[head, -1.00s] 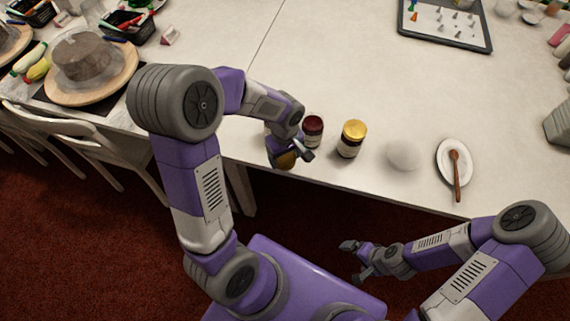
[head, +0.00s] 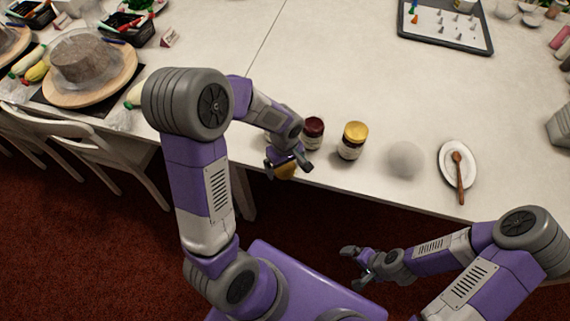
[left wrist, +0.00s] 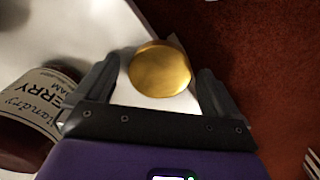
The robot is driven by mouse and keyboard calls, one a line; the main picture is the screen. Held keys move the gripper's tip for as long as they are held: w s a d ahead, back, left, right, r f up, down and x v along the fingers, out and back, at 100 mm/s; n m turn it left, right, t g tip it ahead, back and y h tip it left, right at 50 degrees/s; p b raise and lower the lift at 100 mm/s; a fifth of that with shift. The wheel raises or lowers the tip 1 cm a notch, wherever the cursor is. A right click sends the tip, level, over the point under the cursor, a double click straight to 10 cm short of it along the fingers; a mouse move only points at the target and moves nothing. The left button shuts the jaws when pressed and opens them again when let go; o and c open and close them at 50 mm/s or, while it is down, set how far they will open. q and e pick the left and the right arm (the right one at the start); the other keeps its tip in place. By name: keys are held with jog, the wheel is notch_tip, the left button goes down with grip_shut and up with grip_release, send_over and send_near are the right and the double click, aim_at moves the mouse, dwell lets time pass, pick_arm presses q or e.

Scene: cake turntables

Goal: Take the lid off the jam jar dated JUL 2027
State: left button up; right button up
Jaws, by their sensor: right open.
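A round gold lid (left wrist: 160,69) lies between the fingers of my left gripper (left wrist: 155,88) in the left wrist view, with a gap on both sides. The left gripper is open. In the head view the gripper (head: 288,167) is at the table's front edge, with part of the gold lid (head: 286,172) showing; what is under the lid is mostly hidden. Another jar with a gold lid (head: 352,143) stands further right. No date is readable. My right gripper (head: 357,265) is open and empty, in front of the table.
A pale round object (head: 406,160) and a white dish (head: 447,152) with a wooden spoon (head: 459,180) are to the right. The table's middle (head: 340,70) is clear.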

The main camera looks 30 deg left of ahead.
aim_at(285, 168)
pick_arm(q)
notch_tip(285, 168, up, 12)
jog(key=p, duration=0.4)
jog(key=shift+r, duration=0.2)
pick_arm(e)
notch_tip(285, 168, up, 4)
jog(key=shift+r, duration=0.2)
